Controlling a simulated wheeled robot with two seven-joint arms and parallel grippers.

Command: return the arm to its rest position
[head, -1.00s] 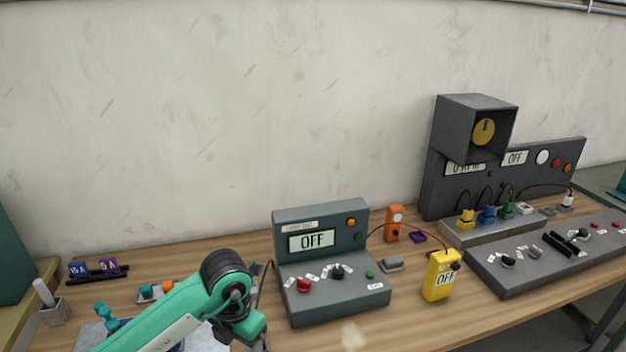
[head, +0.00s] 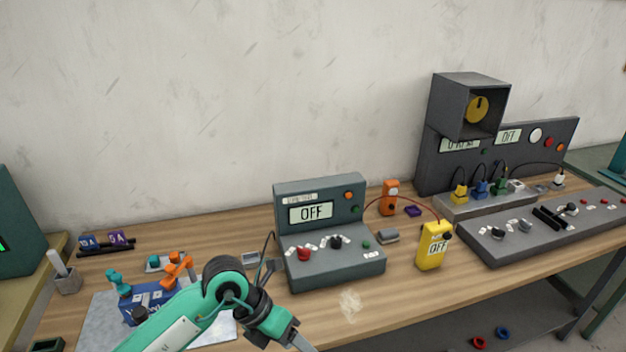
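My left arm (head: 222,285) is green and black and comes in from the bottom left of the head view. It reaches over the wooden bench in front of the grey console that reads OFF (head: 322,240). My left gripper (head: 302,345) is at the bottom edge, partly cut off, so its fingers are not clear. My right arm and gripper are not in view.
A blue device with an orange part (head: 150,302) stands on a light mat left of my arm. A yellow meter (head: 433,246) stands right of the console. A dark panel (head: 500,152) and a control board (head: 545,226) fill the right. Bare bench lies around a pale patch (head: 349,305).

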